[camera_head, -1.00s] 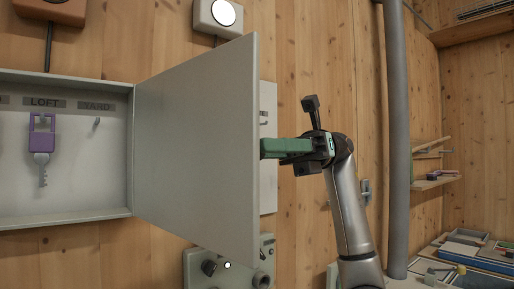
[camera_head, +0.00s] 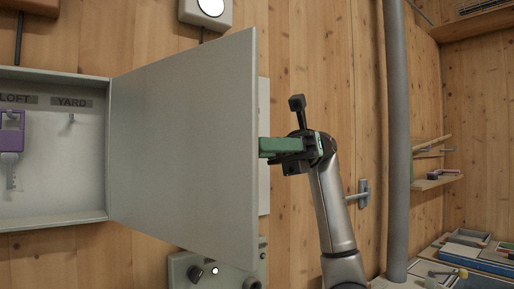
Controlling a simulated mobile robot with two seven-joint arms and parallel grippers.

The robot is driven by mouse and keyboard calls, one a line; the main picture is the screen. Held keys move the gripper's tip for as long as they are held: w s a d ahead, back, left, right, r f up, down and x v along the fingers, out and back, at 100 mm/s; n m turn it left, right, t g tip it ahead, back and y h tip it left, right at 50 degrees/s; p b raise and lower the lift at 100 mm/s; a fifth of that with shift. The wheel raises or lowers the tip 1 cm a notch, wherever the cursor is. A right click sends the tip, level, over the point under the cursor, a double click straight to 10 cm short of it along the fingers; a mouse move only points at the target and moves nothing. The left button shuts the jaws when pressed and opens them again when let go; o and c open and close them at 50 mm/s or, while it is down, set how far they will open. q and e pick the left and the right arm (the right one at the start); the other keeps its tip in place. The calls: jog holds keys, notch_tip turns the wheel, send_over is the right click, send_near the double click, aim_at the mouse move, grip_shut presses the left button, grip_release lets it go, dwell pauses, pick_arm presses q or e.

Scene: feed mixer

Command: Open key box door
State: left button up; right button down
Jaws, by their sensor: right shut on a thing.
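The key box (camera_head: 60,223) hangs on the wooden wall at the left, and its inside shows. Its grey door (camera_head: 183,145) stands swung open, hinged on the box's right side. A purple key (camera_head: 10,135) hangs under the LOFT label, and the hook (camera_head: 71,118) under YARD is bare. My right gripper (camera_head: 270,148) is at the door's free edge, coming from the right. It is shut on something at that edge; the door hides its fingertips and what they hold. My left gripper is not in view.
A grey control box (camera_head: 190,268) is on the wall below the door, and a white-faced device (camera_head: 210,10) is above it. A grey vertical pipe (camera_head: 397,130) stands right of my arm. Small shelves (camera_head: 436,183) and a cluttered bench (camera_head: 480,255) are at the far right.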

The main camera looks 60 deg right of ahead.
jog(key=c, duration=0.5)
grip_release()
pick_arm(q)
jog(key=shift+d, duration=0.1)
pick_arm(e)
jog(key=shift+d, duration=0.1)
